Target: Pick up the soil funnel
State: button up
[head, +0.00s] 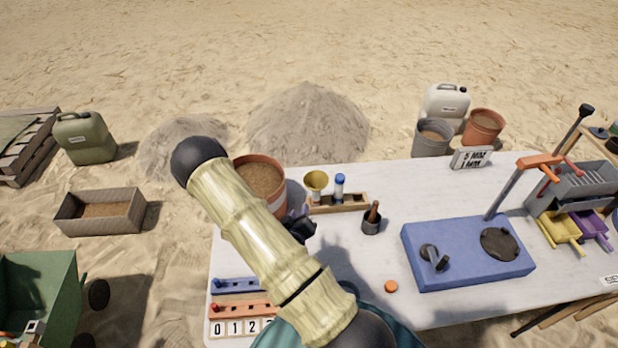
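The yellow funnel (316,181), which looks like the soil funnel, stands mouth up at the left end of a small wooden rack (352,202) on the white table (335,245). A blue-capped vial (339,187) stands in the rack just right of it. My gripper (300,224) shows as a small dark shape beyond my arm, a little nearer and to the left of the funnel. It looks apart from the funnel. My arm hides much of the gripper, so its fingers and anything between them cannot be made out.
A soil-filled terracotta pot (262,181) stands left of the rack. A dark cup with a wooden-handled tool (372,220) is to the right. Farther right are a blue device (467,253) and a sieve box (580,188). Bare tabletop lies between the cup and blue device.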

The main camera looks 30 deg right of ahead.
jog(key=shift+w, duration=0.3)
jog(key=shift+s, duration=0.15)
jog(key=p, duration=0.5)
send_near(316, 180)
jog(key=w+a+r, duration=0.1)
jog(key=w+a, duration=0.1)
jog(key=shift+w+d, duration=0.1)
jog(key=shift+w, duration=0.05)
jog(key=shift+p+x, duration=1.2)
jog(key=shift+x, duration=1.35)
jog(key=shift+f, duration=0.15)
